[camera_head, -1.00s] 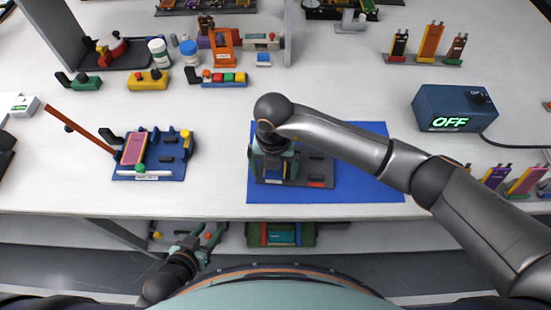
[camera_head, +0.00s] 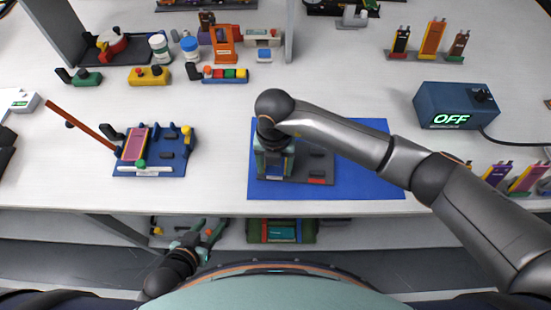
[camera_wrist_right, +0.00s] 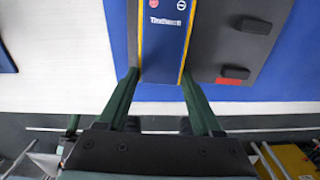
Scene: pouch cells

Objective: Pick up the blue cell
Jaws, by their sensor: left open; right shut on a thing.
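The blue cell (camera_wrist_right: 163,45) has yellow side edges and a printed label, and fills the wrist view's top centre. My right gripper (camera_wrist_right: 160,74) has one green finger on each side of its near end and is shut on it. In the head view my right gripper (camera_head: 273,165) points down over the left part of a dark grey tray (camera_head: 318,163), and the wrist and fingers hide most of the cell. I cannot tell whether the cell is clear of the tray. My left gripper (camera_head: 205,238) is open and empty, low in front of the table's edge.
The tray is on a blue mat (camera_head: 365,180), with free mat to its right. A blue fixture (camera_head: 150,168) with a pink cell and a raised brown bar stands left. A blue box reading OFF (camera_head: 455,105) stands right.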

